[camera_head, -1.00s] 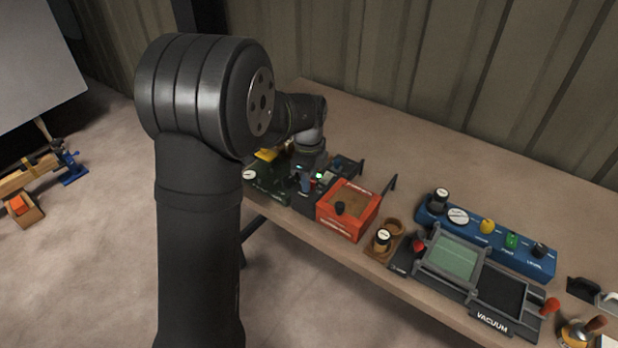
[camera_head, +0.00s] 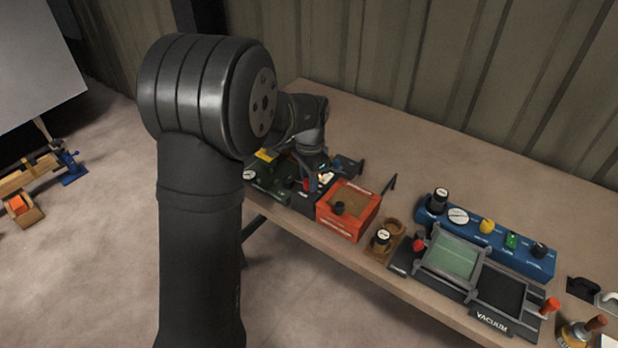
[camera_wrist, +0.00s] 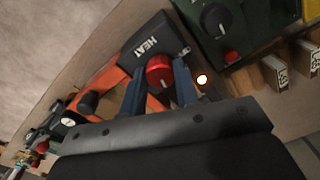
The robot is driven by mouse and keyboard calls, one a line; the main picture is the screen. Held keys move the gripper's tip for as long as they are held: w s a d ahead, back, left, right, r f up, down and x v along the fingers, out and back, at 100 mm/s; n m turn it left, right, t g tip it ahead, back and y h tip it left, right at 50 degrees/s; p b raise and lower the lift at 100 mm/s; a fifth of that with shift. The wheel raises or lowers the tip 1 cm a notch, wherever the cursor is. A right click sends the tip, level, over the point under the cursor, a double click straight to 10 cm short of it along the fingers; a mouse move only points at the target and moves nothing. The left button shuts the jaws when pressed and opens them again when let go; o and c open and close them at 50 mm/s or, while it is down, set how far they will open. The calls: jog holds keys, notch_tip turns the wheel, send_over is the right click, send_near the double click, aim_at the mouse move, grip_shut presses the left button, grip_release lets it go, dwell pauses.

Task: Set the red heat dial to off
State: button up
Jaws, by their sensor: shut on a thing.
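The red heat dial (camera_wrist: 158,73) sits on a dark panel marked HEAT (camera_wrist: 146,44) in the wrist view. My gripper (camera_wrist: 160,88) has its two blue fingers on either side of the dial and is shut on it. The dial's far edge and top show between the fingers; I cannot tell clearly which setting it points to. In the head view my gripper (camera_head: 316,177) is over the dark device left of the orange box, and the dial is too small and partly hidden to read.
A small lit lamp (camera_wrist: 202,79) is just right of the fingers. A green box with a black knob (camera_wrist: 215,20) lies close by at upper right. The orange box (camera_head: 347,209) stands right of my gripper, and a blue panel with several knobs (camera_head: 485,236) is farther right.

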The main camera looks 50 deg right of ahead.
jog(key=n, duration=0.5)
jog(key=shift+n, duration=0.3)
jog(key=n, duration=0.4)
jog(key=shift+n, duration=0.3)
jog(key=n, duration=0.8)
jog(key=shift+n, duration=0.3)
jog(key=o, duration=1)
jog(key=shift+c, duration=0.2)
notch_tip(320, 180, up, 17)
jog(key=shift+d+r, duration=0.2)
jog(key=shift+d, duration=0.05)
